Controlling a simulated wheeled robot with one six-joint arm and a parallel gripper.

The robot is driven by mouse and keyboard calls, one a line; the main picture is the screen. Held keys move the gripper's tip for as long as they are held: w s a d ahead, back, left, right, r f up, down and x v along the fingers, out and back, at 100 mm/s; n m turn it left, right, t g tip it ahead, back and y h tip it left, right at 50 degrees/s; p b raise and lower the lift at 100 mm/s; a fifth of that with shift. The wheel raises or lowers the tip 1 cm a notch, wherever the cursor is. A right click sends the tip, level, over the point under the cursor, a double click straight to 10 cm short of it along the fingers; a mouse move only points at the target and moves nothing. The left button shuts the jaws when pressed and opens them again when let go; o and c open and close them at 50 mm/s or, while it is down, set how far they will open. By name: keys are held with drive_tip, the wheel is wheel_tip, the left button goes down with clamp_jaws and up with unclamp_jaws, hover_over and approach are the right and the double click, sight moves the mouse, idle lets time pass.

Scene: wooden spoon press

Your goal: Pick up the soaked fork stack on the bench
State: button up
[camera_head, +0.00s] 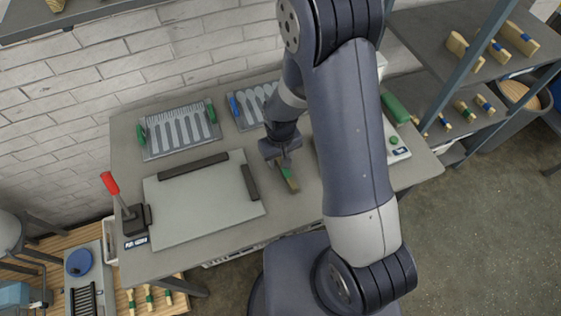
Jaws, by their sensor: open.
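The fork stack (291,183) is a small wooden bundle with a green band. It lies on the grey bench (305,200), right of the flat light plate. My gripper (283,160) is open, pointing down at the far end of the stack, and partly covers that end. I cannot tell whether the fingers touch the stack or straddle it. My arm hides the bench to the right of the stack.
The light plate (200,212) has dark bars on two edges. A red-handled lever (112,185) stands at the left. Two mould trays with fork or spoon shapes, one green-handled (180,132), one blue-handled (250,105), lie behind. Shelves (450,75) with wooden bundles stand right.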

drive_tip(key=shift+f, duration=1.1)
clamp_jaws()
